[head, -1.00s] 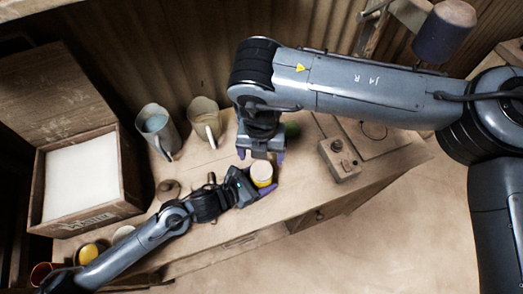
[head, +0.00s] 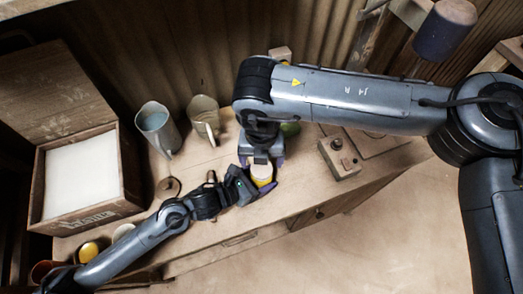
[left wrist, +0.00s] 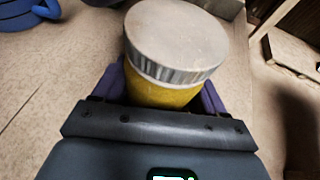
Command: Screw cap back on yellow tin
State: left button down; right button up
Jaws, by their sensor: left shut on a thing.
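The yellow tin (left wrist: 165,93) stands on the bench in the left wrist view, with a pale round cap (left wrist: 176,40) sitting level on its top. I cannot tell how tightly the cap is screwed. My left gripper (head: 267,189) is shut on the tin's side, low down, and its purple fingers flank the tin in the wrist view. In the head view the tin (head: 262,181) shows just in front of my right gripper (head: 262,163). My right gripper points down with purple fingers apart, close by the cap. It appears empty; contact with the cap cannot be told.
Two jugs (head: 157,128) (head: 204,119) stand at the back of the bench. An open wooden box (head: 82,181) is at the left. A small block with a knob (head: 340,158) stands to the right. A green item (head: 290,129) is partly hidden behind my right gripper.

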aim_at(262, 168)
jog(key=shift+f, duration=2.1)
jog(key=c, duration=1.1)
jog(key=o, duration=1.2)
jog(key=shift+o, duration=0.2)
notch_tip(262, 168, up, 12)
